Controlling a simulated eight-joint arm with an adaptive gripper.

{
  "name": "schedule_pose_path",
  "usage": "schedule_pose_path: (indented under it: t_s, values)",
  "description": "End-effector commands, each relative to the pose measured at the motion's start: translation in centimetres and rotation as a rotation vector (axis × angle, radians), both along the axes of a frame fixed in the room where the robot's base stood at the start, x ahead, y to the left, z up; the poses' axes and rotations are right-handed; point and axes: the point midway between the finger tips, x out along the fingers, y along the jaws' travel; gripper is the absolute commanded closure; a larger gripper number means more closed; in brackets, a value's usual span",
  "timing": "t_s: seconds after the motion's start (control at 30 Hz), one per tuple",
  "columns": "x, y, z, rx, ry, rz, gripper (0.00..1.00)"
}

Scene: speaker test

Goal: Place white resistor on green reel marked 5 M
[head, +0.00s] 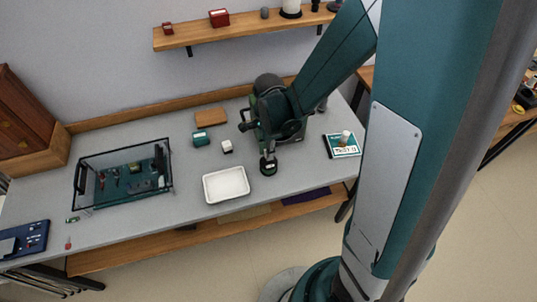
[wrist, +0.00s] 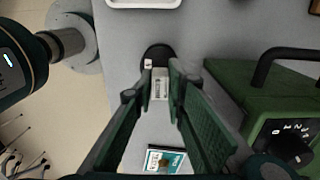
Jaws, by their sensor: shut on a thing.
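My gripper (wrist: 160,85) is shut on a small white block with dark print, the white resistor (wrist: 160,84), held between its fingertips. A dark round reel (wrist: 157,53) lies just beyond the fingertips in the wrist view, partly covered by them, with a small pale label at its left. I cannot read a 5 M mark. In the head view my gripper (head: 268,154) points down over the dark green reel (head: 268,169) on the grey bench. The resistor is too small to make out there. I cannot tell whether it touches the reel.
A white tray (head: 226,184) stands left of the reel. A green instrument with a handle and dial (wrist: 275,115) is close on the right in the wrist view. A glass-walled case (head: 124,174), a small white block (head: 227,146) and a teal-and-white box (head: 341,150) also stand on the bench.

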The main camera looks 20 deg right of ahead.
Motion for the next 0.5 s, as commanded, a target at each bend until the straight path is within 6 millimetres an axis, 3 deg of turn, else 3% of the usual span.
schedule_pose_path:
  t_s: [0.2, 0.5]
  values:
    - [0.0, 0.0, -1.6, 0.0, 0.0, 0.0, 0.98]
    - [0.0, 0.0, -1.7, 0.0, 0.0, 0.0, 0.98]
